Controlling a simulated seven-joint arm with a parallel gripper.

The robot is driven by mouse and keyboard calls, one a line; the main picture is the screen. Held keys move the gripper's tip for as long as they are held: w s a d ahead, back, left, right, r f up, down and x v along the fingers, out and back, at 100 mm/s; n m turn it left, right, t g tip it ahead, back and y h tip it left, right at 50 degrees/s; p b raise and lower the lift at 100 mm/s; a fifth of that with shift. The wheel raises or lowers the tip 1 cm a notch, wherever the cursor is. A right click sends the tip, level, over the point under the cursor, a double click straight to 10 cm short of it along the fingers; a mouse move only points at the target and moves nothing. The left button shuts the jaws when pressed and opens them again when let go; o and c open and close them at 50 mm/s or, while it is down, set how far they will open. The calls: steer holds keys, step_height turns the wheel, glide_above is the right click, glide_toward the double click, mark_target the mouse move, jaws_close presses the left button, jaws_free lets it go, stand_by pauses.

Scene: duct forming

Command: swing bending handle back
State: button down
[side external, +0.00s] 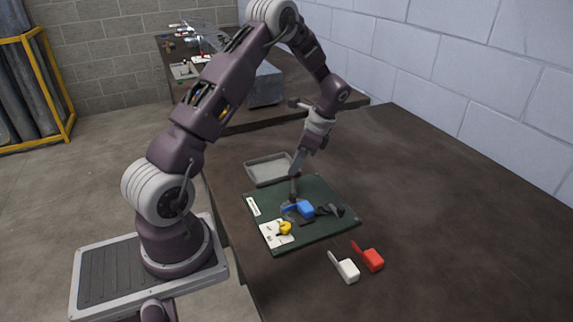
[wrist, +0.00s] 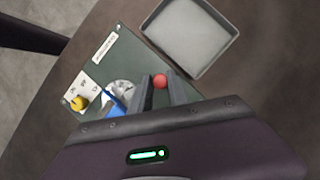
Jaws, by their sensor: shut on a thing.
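My gripper (side external: 294,186) reaches down over the green board (side external: 329,231). In the wrist view, my gripper (wrist: 160,85) has its two dark fingers on either side of a red ball knob (wrist: 160,80), shut on it. The knob appears to be the end of the bending handle; the handle's shaft is hidden. A blue block (side external: 305,209) sits on the board beside the fingers and also shows in the wrist view (wrist: 114,104). A pale round disc (wrist: 122,87) lies next to it, left of the fingers.
A yellow knob (side external: 284,228) sits on a white card at the board's near left. A black part (side external: 337,211) lies right of the blue block. An empty grey tray (side external: 251,174) stands behind the board. White (side external: 347,271) and red (side external: 373,260) pieces lie in front. The table's right is clear.

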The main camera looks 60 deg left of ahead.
steer(key=w+d+m, duration=0.1)
steer(key=m, duration=0.1)
steer(key=w+d+m+t+y, duration=0.1)
steer(key=w+m, duration=0.1)
steer(key=shift+w+d, duration=0.1)
steer(key=shift+d, duration=0.05)
steer(key=shift+w+d+m+t, duration=0.45)
steer(key=shift+d+m, duration=0.15)
steer(key=shift+m, duration=0.35)
steer(key=shift+w+d+m+t, duration=0.4)
steer(key=shift+d+m, duration=0.2)
steer(key=shift+m, duration=0.35)
steer(key=c, duration=1.3)
jaws_free()
steer(key=v, duration=0.7)
steer(key=shift+d, duration=0.2)
